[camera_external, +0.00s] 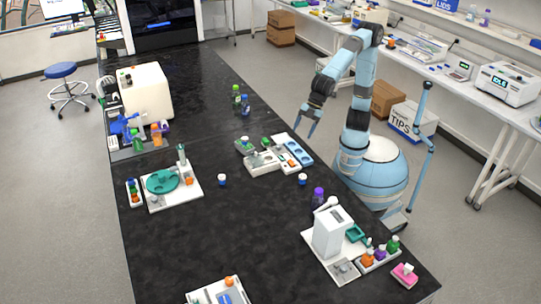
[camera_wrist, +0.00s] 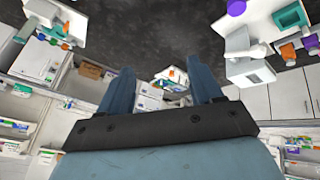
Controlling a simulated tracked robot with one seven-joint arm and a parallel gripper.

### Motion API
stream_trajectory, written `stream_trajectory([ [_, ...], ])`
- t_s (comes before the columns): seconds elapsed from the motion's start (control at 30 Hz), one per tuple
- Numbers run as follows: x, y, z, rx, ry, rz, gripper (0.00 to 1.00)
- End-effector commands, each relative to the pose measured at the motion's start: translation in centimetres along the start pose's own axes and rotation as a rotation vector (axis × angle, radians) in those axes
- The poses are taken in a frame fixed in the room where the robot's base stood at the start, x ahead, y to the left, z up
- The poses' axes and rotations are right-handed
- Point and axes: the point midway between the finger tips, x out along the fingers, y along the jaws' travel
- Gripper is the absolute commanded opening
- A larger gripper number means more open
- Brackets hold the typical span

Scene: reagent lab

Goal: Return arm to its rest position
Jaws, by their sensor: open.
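My gripper (camera_external: 310,128) is open and empty in the external view. It points down beside the right edge of the black bench (camera_external: 215,225), near a white tray with blue and orange parts (camera_external: 285,155). My arm is bent, with its elbow raised above my base. In the wrist view, the two blue fingers of my gripper (camera_wrist: 163,92) stand apart with nothing held between them. Part of a white rack shows between and beyond the fingers.
A white device (camera_external: 330,235) with a purple-capped bottle (camera_external: 318,197) stands near the bench's front right. A teal round tray (camera_external: 162,181) sits at the left. Green and blue bottles (camera_external: 241,100) stand farther back. Cardboard boxes (camera_external: 388,98) and a side counter are behind me.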

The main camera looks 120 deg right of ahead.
Motion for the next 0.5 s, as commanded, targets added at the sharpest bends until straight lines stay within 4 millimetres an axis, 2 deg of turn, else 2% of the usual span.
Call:
stream_trajectory([
  [0.03, -1.3, 1.1, 2.0, 0.051, -0.002, -0.001, 0.65],
  [0.23, -5.3, 2.6, 9.0, 0.221, -0.017, -0.007, 0.65],
  [0.5, -10.1, 2.1, 18.0, 0.435, -0.035, 0.01, 0.65],
])
